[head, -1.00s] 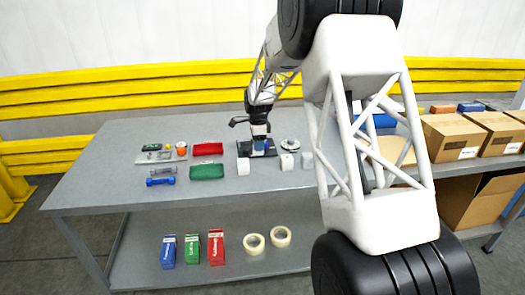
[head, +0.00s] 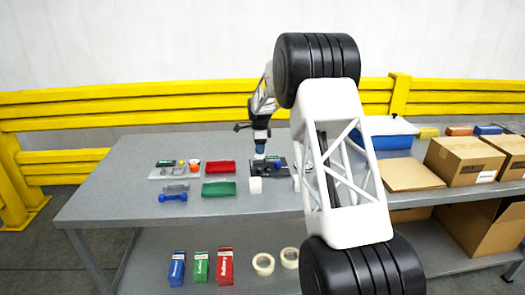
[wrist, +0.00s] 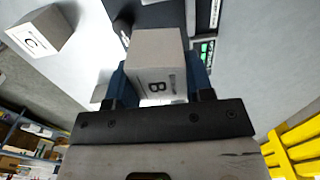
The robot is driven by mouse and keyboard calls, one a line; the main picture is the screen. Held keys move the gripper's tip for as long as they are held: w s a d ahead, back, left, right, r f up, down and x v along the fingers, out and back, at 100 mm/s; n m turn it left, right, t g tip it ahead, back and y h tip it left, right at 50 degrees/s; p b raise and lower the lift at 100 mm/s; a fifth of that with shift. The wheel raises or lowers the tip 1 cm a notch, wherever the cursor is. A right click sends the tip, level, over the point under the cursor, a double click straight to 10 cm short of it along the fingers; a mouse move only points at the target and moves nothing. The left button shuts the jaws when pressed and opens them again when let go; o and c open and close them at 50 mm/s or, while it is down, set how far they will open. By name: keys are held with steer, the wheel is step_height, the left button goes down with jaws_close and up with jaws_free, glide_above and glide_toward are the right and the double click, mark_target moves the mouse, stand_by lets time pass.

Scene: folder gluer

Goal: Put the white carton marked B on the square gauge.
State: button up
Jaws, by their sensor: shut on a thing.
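The white carton marked B (wrist: 156,62) is between the blue fingers of my gripper (wrist: 160,78) in the wrist view, its letter facing the camera. In the head view my gripper (head: 260,153) points down over the table, near a dark plate (head: 275,170) that looks like the square gauge. A dark edge (wrist: 122,28) shows beyond the carton in the wrist view, partly hidden by it. The carton appears raised above the plate; I cannot tell the exact gap. Another white carton, marked C (wrist: 39,32), stands apart at upper left in the wrist view.
A white carton (head: 255,186) stands in front of the dark plate. Cardboard boxes (head: 463,158) stand at right. My arm hides part of the table.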

mark_target(259, 157)
steer(key=shift+w+a, duration=0.15)
steer(key=shift+w, duration=0.3)
steer(key=shift+f, duration=0.25)
steer(key=shift+f, duration=2.75)
steer(key=o, duration=1)
steer(key=shift+r, duration=4.95)
